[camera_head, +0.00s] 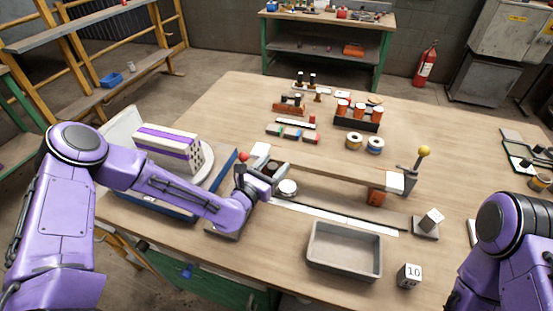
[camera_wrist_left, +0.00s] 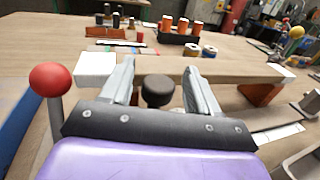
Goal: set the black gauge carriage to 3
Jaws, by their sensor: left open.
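A dark round knob (camera_wrist_left: 157,88), which looks like the black gauge carriage, stands between the fingers of my left gripper (camera_wrist_left: 160,72) in the left wrist view. The fingers are open, one on each side, with a visible gap to it. In the head view my left gripper (camera_head: 278,177) is at the left end of a long wooden bar, and partly hides the knob. A pale strip with a dark line (camera_head: 335,216) runs to the right in front of the bar. Its markings are too small to read. My right gripper is out of view.
A red-ball lever (camera_head: 243,158) stands close to my left gripper, and a yellow-ball lever (camera_head: 424,152) at the bar's right end. A grey tray (camera_head: 345,271), a block marked 10 (camera_head: 408,276) and a cube on a stand (camera_head: 431,219) lie in front. Spools and racks stand behind.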

